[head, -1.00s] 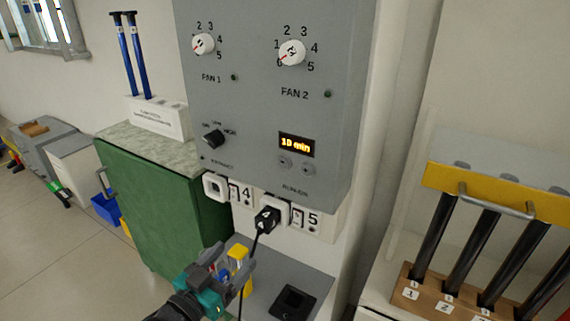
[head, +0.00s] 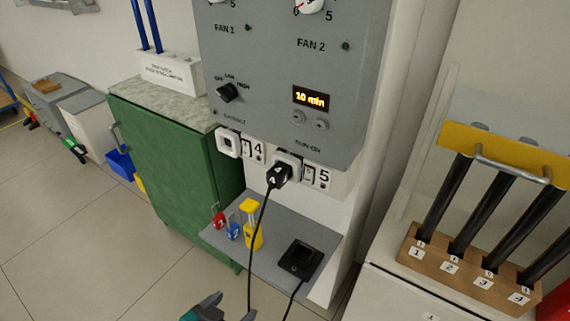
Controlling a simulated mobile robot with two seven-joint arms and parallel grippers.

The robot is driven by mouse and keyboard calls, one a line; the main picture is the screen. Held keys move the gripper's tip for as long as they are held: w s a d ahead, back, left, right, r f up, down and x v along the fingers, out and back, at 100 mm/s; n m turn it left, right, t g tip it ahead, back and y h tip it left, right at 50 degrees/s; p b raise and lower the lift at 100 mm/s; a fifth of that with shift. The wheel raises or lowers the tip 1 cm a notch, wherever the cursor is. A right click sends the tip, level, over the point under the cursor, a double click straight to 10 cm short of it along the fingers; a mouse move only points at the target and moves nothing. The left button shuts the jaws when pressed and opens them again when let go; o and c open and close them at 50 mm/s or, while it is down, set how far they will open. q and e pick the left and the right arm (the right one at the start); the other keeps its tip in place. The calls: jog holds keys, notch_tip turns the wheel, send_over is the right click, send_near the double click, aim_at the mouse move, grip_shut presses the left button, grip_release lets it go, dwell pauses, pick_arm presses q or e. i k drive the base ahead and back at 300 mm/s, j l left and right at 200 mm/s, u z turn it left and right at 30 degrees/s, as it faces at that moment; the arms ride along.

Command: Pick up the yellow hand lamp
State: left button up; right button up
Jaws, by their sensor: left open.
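The yellow hand lamp (head: 253,232) stands upright on a small grey shelf (head: 275,272) below the grey control box. It has a yellow body, a paler middle part and a yellow top. A black cable hangs in front of its right side. My left gripper (head: 232,308) shows only in part at the bottom edge of the head view. Its fingers are apart, with nothing seen between them. It is below the lamp in the picture and apart from it. My right gripper is not in view.
A red tag-like piece (head: 217,220) and a blue one (head: 233,231) sit just left of the lamp. A black square device (head: 299,259) lies to its right. A black plug (head: 279,175) sits in a socket above. A green cabinet (head: 175,180) stands left.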

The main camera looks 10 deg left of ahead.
aim_at(249, 207)
jog(key=j+z, duration=0.1)
jog(key=z, duration=0.3)
jog(key=j+z, duration=0.15)
jog(key=z, duration=0.2)
jog(key=j+z, duration=0.1)
jog(key=z, duration=0.3)
jog(key=j+z, duration=0.1)
jog(key=z, duration=0.3)
jog(key=k+j+z, duration=0.4)
jog(key=j+z, duration=0.2)
jog(key=j, duration=0.2)
